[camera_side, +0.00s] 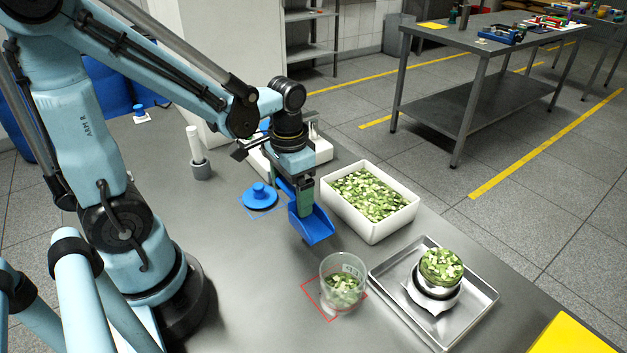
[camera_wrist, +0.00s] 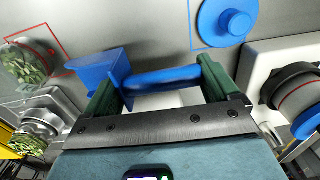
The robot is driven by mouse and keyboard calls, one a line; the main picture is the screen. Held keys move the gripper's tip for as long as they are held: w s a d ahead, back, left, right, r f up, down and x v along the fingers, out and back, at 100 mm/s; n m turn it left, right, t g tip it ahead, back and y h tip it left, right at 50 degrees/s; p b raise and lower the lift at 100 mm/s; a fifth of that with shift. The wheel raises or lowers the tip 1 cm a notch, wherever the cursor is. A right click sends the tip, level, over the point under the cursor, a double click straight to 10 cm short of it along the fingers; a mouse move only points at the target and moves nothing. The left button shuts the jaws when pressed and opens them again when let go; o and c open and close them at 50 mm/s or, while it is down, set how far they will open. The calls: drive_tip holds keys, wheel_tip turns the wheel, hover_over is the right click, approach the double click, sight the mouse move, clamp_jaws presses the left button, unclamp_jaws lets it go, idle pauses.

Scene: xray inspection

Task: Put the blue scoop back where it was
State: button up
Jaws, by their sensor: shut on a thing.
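The blue scoop (camera_side: 313,226) hangs from my gripper (camera_side: 301,190) in the side view, above the table between the blue lid and the white bin. In the wrist view the scoop's handle (camera_wrist: 165,78) lies between the two green fingers (camera_wrist: 160,85), with its bowl out to the left. My gripper is shut on the scoop. The scoop looks empty, though its inside shows only partly. A white bin (camera_side: 349,229) of chopped green and white pieces stands right of the scoop.
A glass beaker (camera_side: 329,268) with some pieces stands at a red outline. A metal tray (camera_side: 470,325) holds a scale with a filled jar (camera_side: 441,266). A blue lid (camera_side: 260,197) lies in a blue outline. A white device (camera_side: 318,152) is behind my gripper.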

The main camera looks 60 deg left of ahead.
sight(292, 205)
drive_tip(key=shift+f, duration=2)
drive_tip(key=o, duration=1)
drive_tip(key=shift+f, duration=0.1)
wheel_tip(292, 205, up, 12)
drive_tip(key=shift+s+d+r, duration=0.1)
drive_tip(key=shift+d, duration=0.05)
drive_tip(key=d+t, duration=0.1)
drive_tip(key=t, duration=0.1)
drive_tip(key=d+t, duration=0.1)
drive_tip(key=t, duration=0.1)
drive_tip(key=shift+r, duration=0.1)
drive_tip(key=shift+w+d+r+t, duration=0.2)
drive_tip(key=shift+d+t, duration=0.25)
drive_tip(key=shift+t, duration=0.35)
drive_tip(key=shift+w+d+r+t, duration=0.1)
drive_tip(key=shift+w+d+t, duration=0.15)
drive_tip(key=shift+d+t, duration=0.4)
drive_tip(key=shift+a, duration=0.15)
